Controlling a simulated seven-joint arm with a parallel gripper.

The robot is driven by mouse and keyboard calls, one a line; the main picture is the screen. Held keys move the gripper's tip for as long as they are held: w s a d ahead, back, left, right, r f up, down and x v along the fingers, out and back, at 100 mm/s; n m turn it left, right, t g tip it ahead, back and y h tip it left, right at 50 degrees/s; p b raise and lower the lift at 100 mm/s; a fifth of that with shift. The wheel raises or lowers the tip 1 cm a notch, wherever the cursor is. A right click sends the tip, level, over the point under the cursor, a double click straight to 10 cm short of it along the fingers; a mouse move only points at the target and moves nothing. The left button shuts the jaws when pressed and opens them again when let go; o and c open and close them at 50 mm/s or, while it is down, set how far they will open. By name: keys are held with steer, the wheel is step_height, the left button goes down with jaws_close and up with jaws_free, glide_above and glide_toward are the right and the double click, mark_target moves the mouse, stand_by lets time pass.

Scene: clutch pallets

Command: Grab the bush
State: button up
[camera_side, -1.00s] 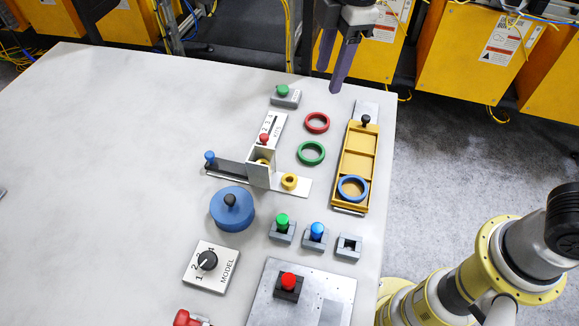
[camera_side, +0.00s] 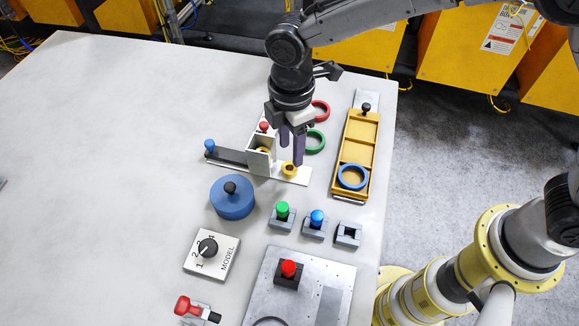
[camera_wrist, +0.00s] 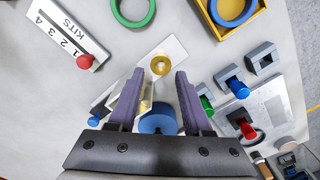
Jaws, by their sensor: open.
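The bush, a small yellow ring (camera_side: 289,171), sits on the white strip (camera_side: 304,177) in front of the grey upright holder (camera_side: 259,161). It also shows in the wrist view (camera_wrist: 161,65), between and just beyond the fingertips. My gripper (camera_side: 291,153) is open and empty, its two purple fingers just above the bush. In the wrist view my gripper (camera_wrist: 160,73) has the fingers apart on either side. The side view does not clearly show whether a finger touches the bush. More yellow shows inside the holder, partly hidden.
A blue slide knob (camera_side: 209,145) and a red knob (camera_side: 264,126) stand near the holder. A green ring (camera_side: 316,141) and a yellow tray (camera_side: 359,130) with a blue ring (camera_side: 352,177) lie to the right. A blue round lidded piece (camera_side: 232,199) and grey button blocks are nearer the front.

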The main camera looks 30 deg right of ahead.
mark_target(289, 163)
steer(key=f, duration=0.5)
steer(key=shift+s+a+f, duration=0.1)
steer(key=shift+a, duration=0.1)
jaws_close()
